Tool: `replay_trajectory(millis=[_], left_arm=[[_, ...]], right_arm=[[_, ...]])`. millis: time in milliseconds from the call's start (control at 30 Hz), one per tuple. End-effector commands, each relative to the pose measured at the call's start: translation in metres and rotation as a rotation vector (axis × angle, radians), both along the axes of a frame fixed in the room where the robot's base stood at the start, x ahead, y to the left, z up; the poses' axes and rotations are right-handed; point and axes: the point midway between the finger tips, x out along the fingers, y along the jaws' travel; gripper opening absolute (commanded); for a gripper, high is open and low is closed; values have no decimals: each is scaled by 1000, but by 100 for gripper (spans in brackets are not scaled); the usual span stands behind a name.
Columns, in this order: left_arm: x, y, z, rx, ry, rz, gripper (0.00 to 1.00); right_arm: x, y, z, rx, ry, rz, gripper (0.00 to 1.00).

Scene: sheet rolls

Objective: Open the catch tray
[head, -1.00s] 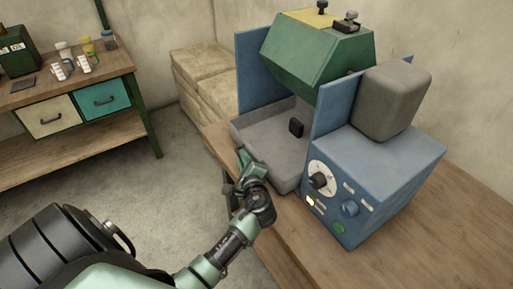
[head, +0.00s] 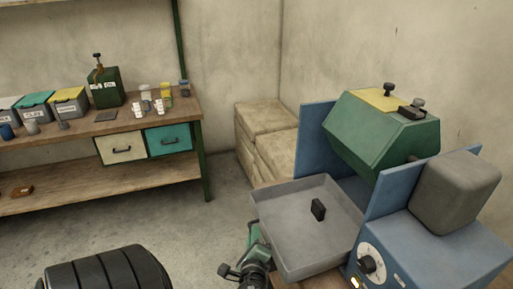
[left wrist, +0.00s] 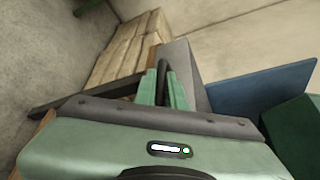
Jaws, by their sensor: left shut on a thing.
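The catch tray (head: 287,209) is a shallow grey pan. In the head view it sticks out from between the blue side panels of the roller machine, its floor largely in view. My left gripper (head: 254,237) is at the tray's left front edge, shut on a dark part there. The left wrist view shows the two green fingers (left wrist: 164,88) on either side of a thin dark bar, with the grey tray beside them. The exact grip is partly hidden. My right gripper is not in view.
The blue control box (head: 430,250) with a dial stands right of the tray. A black block (head: 318,210) shows over the tray; its attachment is unclear. Stacked pale blocks (head: 265,140) stand behind. A workbench (head: 150,117) is at left, with open floor between.

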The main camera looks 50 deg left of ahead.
Motion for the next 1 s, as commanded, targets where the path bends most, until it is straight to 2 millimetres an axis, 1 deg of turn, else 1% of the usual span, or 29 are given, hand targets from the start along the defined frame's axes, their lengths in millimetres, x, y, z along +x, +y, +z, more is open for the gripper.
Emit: replay_trajectory(millis=[167, 200, 567, 667, 900, 1000], left_arm=[[-1, 0, -2, -2, 3, 0, 0], [-1, 0, -2, -2, 3, 0, 20], [-2, -3, -1, -1, 2, 0, 20], [-9, -11, 0, -3, 1, -1, 20], [-36, -41, 8, -5, 2, 1, 20], [-44, -50, 11, -3, 2, 0, 20]], right_arm=[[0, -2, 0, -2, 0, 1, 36], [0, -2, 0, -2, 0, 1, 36], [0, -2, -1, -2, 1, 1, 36], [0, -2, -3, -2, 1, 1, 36], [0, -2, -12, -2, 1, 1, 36], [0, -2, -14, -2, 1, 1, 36]])
